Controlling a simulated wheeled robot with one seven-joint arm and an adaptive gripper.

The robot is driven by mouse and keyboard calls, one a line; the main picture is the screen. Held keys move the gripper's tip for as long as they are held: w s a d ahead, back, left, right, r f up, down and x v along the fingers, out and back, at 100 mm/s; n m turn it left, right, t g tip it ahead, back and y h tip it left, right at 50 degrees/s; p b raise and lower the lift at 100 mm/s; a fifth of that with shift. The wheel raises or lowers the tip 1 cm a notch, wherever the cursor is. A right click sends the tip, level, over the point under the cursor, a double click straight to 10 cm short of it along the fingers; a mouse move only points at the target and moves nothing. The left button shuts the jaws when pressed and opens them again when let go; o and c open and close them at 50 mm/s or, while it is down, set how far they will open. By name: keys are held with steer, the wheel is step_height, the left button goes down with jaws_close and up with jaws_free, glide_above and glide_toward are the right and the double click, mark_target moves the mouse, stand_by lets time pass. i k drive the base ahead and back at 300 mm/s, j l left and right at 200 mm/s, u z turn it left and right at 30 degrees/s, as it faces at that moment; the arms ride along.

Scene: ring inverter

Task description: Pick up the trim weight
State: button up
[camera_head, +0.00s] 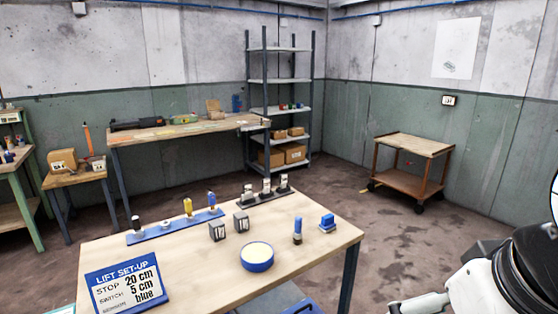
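No object is labelled as the trim weight, and I cannot tell for sure which one it is. On the near wooden table (200,262) stand two small dark grey blocks with light faces, the left block (217,231) and the right block (241,221). Nearer the right edge stand an upright blue-topped piece with a brassy base (298,231) and a low blue block (327,222). My arm shows at the bottom right. A pale, slender part of it (422,303), perhaps my gripper, is cut off by the frame, clear of the table objects.
The table also holds a blue round dish (257,258), a blue strip (175,228) with upright pieces, a dark rack (265,195) and a sign (127,283) reading "LIFT SET-UP, STOP 20 cm, SWITCH 5 cm, blue". A wooden cart (411,148) stands beyond open floor.

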mark_target(241, 219)
steer(key=i+j, duration=0.15)
steer(key=i, duration=0.2)
steer(key=i+j, duration=0.2)
steer(key=i+u, duration=0.2)
steer(key=u, duration=0.2)
steer(key=i+u, duration=0.2)
steer(key=u, duration=0.2)
steer(key=i+u, duration=0.2)
steer(key=u, duration=0.6)
